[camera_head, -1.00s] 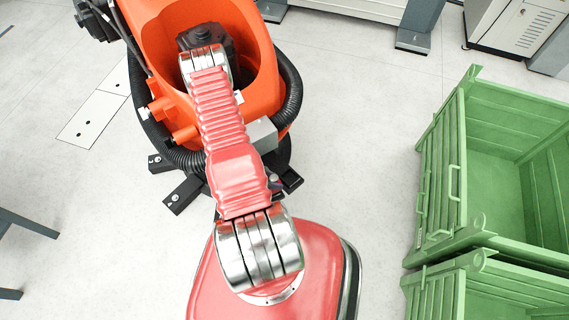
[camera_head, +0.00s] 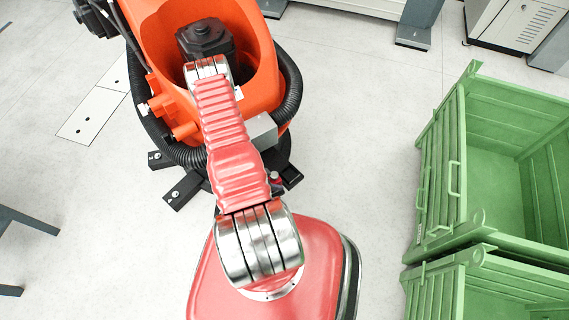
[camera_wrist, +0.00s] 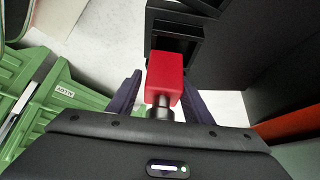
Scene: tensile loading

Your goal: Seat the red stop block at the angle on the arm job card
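In the wrist view the red stop block (camera_wrist: 164,78) stands between the two dark purple fingers of my gripper (camera_wrist: 161,88). A short metal stem (camera_wrist: 160,111) shows at its near end. A pale gap shows between the left finger and the block; the right finger lies close to the block's edge, and I cannot tell whether it touches. A black bracket-like frame (camera_wrist: 172,42) is just beyond the block. In the head view my red arm hides the gripper; a small red patch shows beside the arm, too small to identify. No job card is readable.
An orange robot arm base (camera_head: 262,85) with black hoses stands ahead of my arm. Green stacked crates (camera_head: 450,200) are at the right, also at the left in the wrist view (camera_wrist: 62,92). A dark panel (camera_wrist: 265,50) fills the wrist view's right side. Pale floor lies between.

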